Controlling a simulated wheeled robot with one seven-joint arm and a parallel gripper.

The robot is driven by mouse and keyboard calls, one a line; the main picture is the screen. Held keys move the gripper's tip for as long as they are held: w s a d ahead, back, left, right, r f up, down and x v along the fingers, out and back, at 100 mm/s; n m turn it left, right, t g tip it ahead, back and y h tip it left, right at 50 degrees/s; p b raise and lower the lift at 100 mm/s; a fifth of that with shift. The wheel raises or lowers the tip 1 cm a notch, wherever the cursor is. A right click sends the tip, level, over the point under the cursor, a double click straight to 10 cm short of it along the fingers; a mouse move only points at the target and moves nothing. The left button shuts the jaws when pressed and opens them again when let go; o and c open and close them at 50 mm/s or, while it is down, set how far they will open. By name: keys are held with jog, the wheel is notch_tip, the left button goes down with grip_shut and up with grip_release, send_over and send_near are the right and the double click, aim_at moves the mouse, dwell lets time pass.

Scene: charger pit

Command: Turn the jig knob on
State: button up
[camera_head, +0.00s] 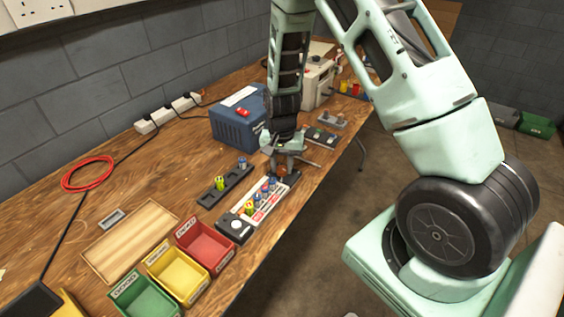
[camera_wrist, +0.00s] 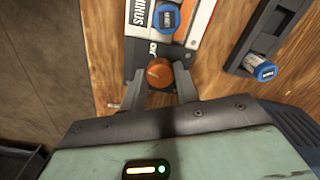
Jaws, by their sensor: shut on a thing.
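The jig (camera_head: 237,226) is a long black and white block on the wooden bench, with several coloured cells in it. Its orange-brown knob (camera_wrist: 159,72) sits at the jig's far end, on a dark square plate in the wrist view. The knob has a light mark on its top. My gripper (camera_wrist: 161,84) has one finger on each side of the knob and is shut on it. In the head view my gripper (camera_head: 281,165) points down over that end of the jig, and the knob shows only partly beside the fingers.
A dark rack (camera_head: 226,184) lies parallel to the jig and holds a few cells. A blue box (camera_head: 232,126) stands behind my gripper. Red (camera_head: 206,248), yellow (camera_head: 177,272) and green (camera_head: 143,298) bins stand at the front. The bench edge runs close along the jig's right side.

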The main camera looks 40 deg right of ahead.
aim_at(281, 169)
jog(key=m+p, duration=0.2)
jog(key=m, duration=0.2)
jog(key=shift+w+r, duration=0.1)
jog(key=shift+r, duration=0.05)
jog(key=m+p, duration=0.1)
jog(key=m, duration=0.3)
jog(key=shift+m+p, duration=0.3)
dwell(0.3)
jog(key=o, duration=1)
jog(key=shift+c, duration=0.2)
notch_tip(281, 169, up, 17)
jog(key=p, duration=0.1)
jog(key=shift+a+r, duration=0.1)
